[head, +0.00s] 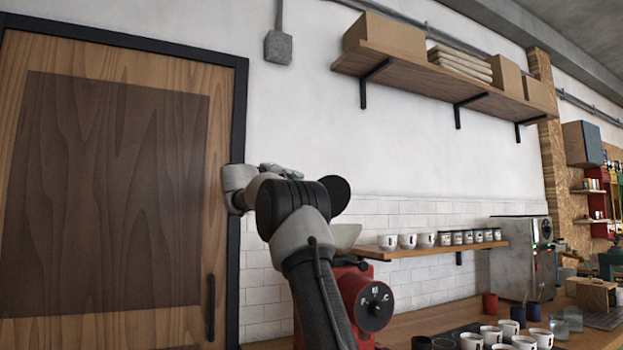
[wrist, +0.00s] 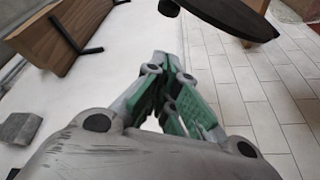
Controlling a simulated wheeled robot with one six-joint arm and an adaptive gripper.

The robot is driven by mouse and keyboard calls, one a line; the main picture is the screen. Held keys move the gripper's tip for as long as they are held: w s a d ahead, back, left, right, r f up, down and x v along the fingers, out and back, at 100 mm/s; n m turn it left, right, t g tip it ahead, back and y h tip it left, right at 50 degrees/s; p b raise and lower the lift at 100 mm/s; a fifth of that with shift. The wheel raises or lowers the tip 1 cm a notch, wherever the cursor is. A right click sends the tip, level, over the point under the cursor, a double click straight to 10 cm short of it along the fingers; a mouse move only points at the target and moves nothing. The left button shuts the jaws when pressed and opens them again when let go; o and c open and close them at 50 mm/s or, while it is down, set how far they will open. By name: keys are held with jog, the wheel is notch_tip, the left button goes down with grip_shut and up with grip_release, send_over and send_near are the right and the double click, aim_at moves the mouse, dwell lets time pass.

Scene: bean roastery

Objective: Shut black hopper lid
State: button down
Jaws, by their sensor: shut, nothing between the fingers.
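The black hopper lid (head: 337,194) is a round disc standing raised, well above the pale hopper (head: 346,236) on the red machine (head: 368,302). My arm hides part of the lid, the hopper and the machine in the head view. In the wrist view the lid (wrist: 228,14) is a dark disc at the top edge, partly cut off. My gripper (wrist: 160,62) is shut and empty, with the lid apart from its fingertips, up and to the right. In the head view the gripper is mostly hidden behind my wrist.
A high wooden shelf (head: 430,75) with boxes hangs on the wall. A lower shelf (head: 440,249) holds white cups and jars right of the machine. The counter (head: 455,314) carries several cups and a steel machine (head: 521,258). A wooden door (head: 105,190) fills the left.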

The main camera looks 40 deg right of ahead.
jog(key=s+d, duration=0.1)
jog(key=d, duration=0.8)
jog(key=shift+s+r+h, duration=0.15)
jog(key=shift+s+h, duration=0.1)
jog(key=shift+h, duration=0.05)
dwell(0.5)
jog(key=shift+d, duration=0.1)
jog(key=shift+s, duration=0.1)
jog(key=shift+s+m, duration=0.55)
jog(key=shift+m, duration=0.05)
jog(key=s+f+m+g, duration=0.1)
jog(key=s+m, duration=0.1)
jog(key=s+a+f+m+g+h, duration=0.1)
jog(key=s+m, duration=0.1)
jog(key=s+f+m, duration=0.1)
jog(key=s+m, duration=0.1)
jog(key=shift+s+a+g+h, duration=0.1)
jog(key=shift+a+g+h, duration=0.3)
jog(key=s+a+f+m+g, duration=0.1)
jog(key=s+f+m+g, duration=0.2)
jog(key=s+f+m, duration=0.3)
jog(key=shift+a+f+m+g, duration=0.25)
jog(key=shift+f+m+g, duration=0.15)
jog(key=shift+f+m, duration=0.65)
